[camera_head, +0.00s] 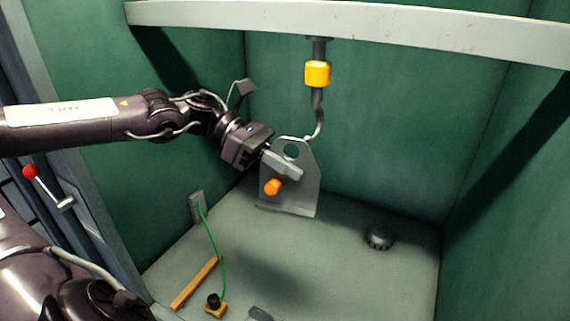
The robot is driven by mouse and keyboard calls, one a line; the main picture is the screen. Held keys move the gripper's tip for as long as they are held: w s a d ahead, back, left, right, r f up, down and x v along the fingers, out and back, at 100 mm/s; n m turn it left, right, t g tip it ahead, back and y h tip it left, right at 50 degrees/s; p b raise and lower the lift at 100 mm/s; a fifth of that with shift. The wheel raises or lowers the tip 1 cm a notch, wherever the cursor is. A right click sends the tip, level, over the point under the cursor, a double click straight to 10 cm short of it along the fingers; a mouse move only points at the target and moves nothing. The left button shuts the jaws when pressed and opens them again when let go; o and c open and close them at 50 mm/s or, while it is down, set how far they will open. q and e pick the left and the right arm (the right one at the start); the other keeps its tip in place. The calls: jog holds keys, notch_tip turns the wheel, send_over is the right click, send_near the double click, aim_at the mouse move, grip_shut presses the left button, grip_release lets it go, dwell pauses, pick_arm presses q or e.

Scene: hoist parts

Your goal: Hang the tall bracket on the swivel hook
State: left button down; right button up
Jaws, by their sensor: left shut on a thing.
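The tall bracket (298,196) is a grey plate with a rounded top, a round hole near the top and a flared foot. My left gripper (282,163) comes in from the left and is shut on it just below the hole. The bracket hangs upright, slightly tilted, above the floor. An orange knob (272,187) shows at its front. The swivel hook (319,120) hangs from the overhead beam under a yellow block (317,74). Its curved tip reaches the bracket's top edge by the hole; I cannot tell whether it passes through. My right gripper is out of view.
A pale beam (400,30) crosses the top. Green walls enclose a grey floor (340,265). On it are a dark round knob (379,239), a wooden strip (195,284) and a yellow-black fitting (215,306) with a green cable. A red-balled lever (30,172) stands at left.

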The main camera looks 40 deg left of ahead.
pick_arm(q)
jog(key=w+a+f+b, duration=0.2)
jog(key=w+b, duration=0.5)
jog(key=w, duration=0.3)
jog(key=shift+a+f+m, duration=0.15)
jog(key=shift+a+m, duration=0.05)
jog(key=shift+m, duration=0.1)
dwell(2.0)
dwell(0.5)
jog(key=shift+w+f+b, duration=0.1)
jog(key=shift+f+b, duration=0.05)
jog(key=shift+b, duration=0.15)
jog(key=shift+f+b, duration=0.2)
jog(key=shift+b, duration=0.15)
dwell(0.7)
